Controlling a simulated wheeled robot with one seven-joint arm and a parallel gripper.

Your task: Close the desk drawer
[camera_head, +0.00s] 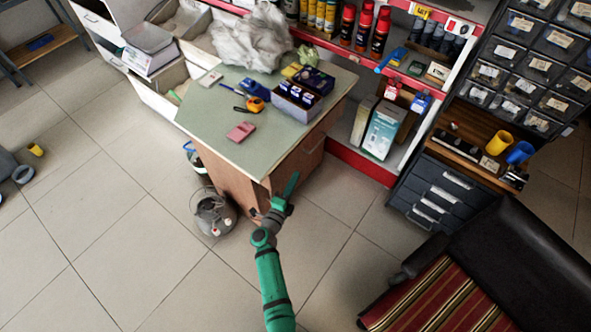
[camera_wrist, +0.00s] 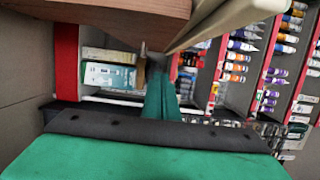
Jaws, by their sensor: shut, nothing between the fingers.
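The desk (camera_head: 237,152) has a grey-green top and a reddish-brown wooden body. A wooden front panel (camera_head: 305,150) with a thin handle shows under the top's right edge, and I take it for the drawer front. How far the drawer stands out cannot be made out. My gripper (camera_head: 291,184) is shut and empty, just in front of the desk's near corner, below the top. In the wrist view, my gripper (camera_wrist: 160,98) points forward beneath a wooden panel (camera_wrist: 110,12) and the pale top edge (camera_wrist: 228,18). Contact cannot be told.
A metal bucket (camera_head: 213,212) stands on the floor left of my arm. A dark chair with a striped seat (camera_head: 430,300) is at the lower right. A dark drawer cabinet (camera_head: 440,190) and red-edged shelves (camera_head: 358,165) stand behind.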

